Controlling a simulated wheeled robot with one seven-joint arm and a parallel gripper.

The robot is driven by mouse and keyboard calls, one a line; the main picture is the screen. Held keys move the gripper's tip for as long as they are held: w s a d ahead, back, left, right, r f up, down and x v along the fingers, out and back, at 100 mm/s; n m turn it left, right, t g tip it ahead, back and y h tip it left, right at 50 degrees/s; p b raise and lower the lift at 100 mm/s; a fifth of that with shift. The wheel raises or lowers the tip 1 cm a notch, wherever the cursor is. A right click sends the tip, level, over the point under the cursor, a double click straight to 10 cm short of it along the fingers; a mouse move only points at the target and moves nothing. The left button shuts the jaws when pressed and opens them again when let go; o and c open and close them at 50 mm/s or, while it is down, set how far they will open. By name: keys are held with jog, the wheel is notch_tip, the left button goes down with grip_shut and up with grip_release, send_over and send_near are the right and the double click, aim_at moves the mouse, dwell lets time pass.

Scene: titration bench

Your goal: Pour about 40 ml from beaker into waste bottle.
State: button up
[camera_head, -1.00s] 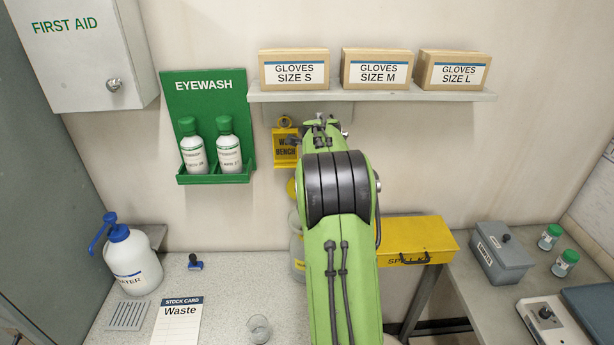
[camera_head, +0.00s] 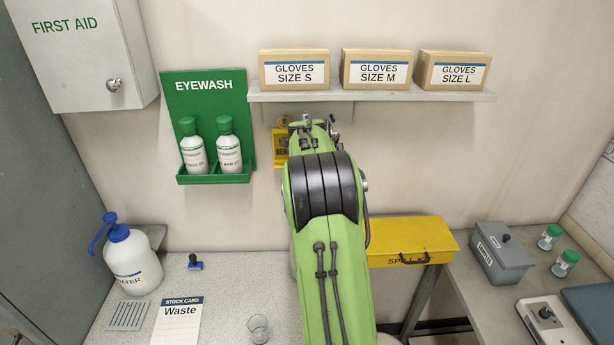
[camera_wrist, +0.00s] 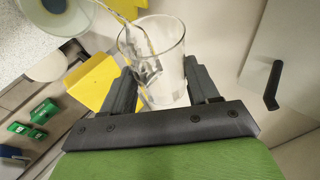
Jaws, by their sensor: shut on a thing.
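A clear glass beaker (camera_wrist: 160,50) is in my gripper (camera_wrist: 163,88) in the wrist view. The two dark fingers are shut on it from either side. Its liquid level is not clear. A pale round vessel (camera_wrist: 45,16) is cut off at the top left of the wrist view. It may be the waste bottle, but I cannot read a label. In the head view my green arm hides my gripper, the held beaker and most of what stands behind.
A small glass beaker (camera_head: 258,329) stands on the bench near the Waste stock card (camera_head: 178,321). A water wash bottle (camera_head: 132,262) is at the left. A yellow spill box (camera_head: 412,240) is right of my arm. The glove shelf (camera_head: 370,96) is above.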

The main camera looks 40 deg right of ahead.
jog(key=shift+w+a+r+h, duration=0.15)
jog(key=shift+a+r+h, duration=0.1)
jog(key=shift+h, duration=0.15)
dwell(0.5)
